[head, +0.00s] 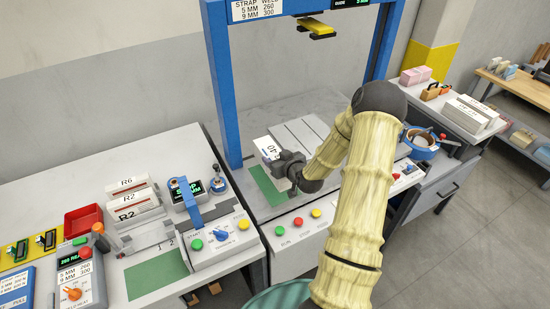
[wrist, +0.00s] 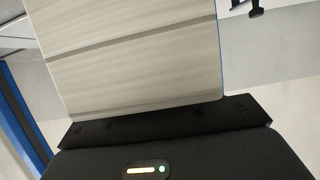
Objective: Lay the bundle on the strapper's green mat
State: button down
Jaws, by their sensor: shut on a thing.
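My gripper (head: 290,166) is shut on a white bundle (head: 268,151) with dark print on its face. In the head view the bundle is at the strapper, above or at the green mat (head: 269,186) under the blue arch; I cannot tell whether it touches the mat. The gripper hides part of the bundle and some of the mat. In the wrist view the bundle (wrist: 135,60) fills the upper middle as pale layered edges with darker lines across them, beyond the dark gripper body. The strapper's blue arch (head: 224,90) stands behind and to the left.
A second green mat (head: 156,274) lies on the left bench, near bundles marked R2 (head: 135,205) and R6 (head: 130,187). A red tray (head: 83,220) and control boxes stand there too. Buttons (head: 298,221) line the strapper's front. Right, a side table holds a blue ring-shaped item (head: 422,143).

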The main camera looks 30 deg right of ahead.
jog(key=shift+w+f+b, duration=0.2)
jog(key=shift+f+b, duration=1.55)
jog(key=shift+f, duration=0.45)
jog(key=shift+s+f+b, duration=0.1)
jog(key=shift+f+b, duration=0.2)
jog(key=shift+f, duration=0.1)
jog(key=shift+a+f, duration=0.1)
jog(key=shift+f+b, duration=0.45)
jog(key=shift+b, duration=0.15)
